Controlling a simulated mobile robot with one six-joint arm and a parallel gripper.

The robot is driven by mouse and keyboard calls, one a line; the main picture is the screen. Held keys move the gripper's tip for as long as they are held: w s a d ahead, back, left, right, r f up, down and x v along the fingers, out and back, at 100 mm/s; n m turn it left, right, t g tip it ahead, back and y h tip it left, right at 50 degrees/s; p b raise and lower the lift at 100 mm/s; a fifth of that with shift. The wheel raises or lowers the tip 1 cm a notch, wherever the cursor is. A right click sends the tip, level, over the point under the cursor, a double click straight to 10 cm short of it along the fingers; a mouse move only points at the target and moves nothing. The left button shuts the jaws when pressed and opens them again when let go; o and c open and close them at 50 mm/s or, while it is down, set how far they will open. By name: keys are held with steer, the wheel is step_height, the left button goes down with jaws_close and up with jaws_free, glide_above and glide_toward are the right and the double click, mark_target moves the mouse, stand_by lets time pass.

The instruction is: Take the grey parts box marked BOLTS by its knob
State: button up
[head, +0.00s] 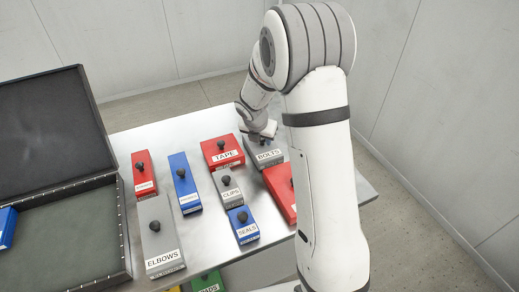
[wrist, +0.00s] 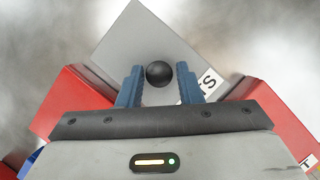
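The grey parts box marked BOLTS (head: 268,156) stands on the table in the head view, partly hidden by my arm. In the wrist view the grey box (wrist: 130,38) lies under my gripper (wrist: 160,68), turned at an angle, with the end of its label showing at right. Its round black knob (wrist: 159,73) appears between the two blue fingers. The fingers are open, with a narrow gap on each side of the knob. In the head view my gripper is at the box, its fingers mostly hidden; I cannot tell its exact height there.
A red TAPE box (head: 222,152) stands close left of the grey box. A red box (head: 280,188) stands in front, partly behind my arm. Grey CLIPS (head: 230,190), blue SEALS (head: 242,226) and grey ELBOWS (head: 158,240) boxes stand nearer. An open dark case (head: 120,240) is at left.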

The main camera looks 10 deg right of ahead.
jaws_close()
steer(key=shift+r, duration=0.1)
stand_by(0.3)
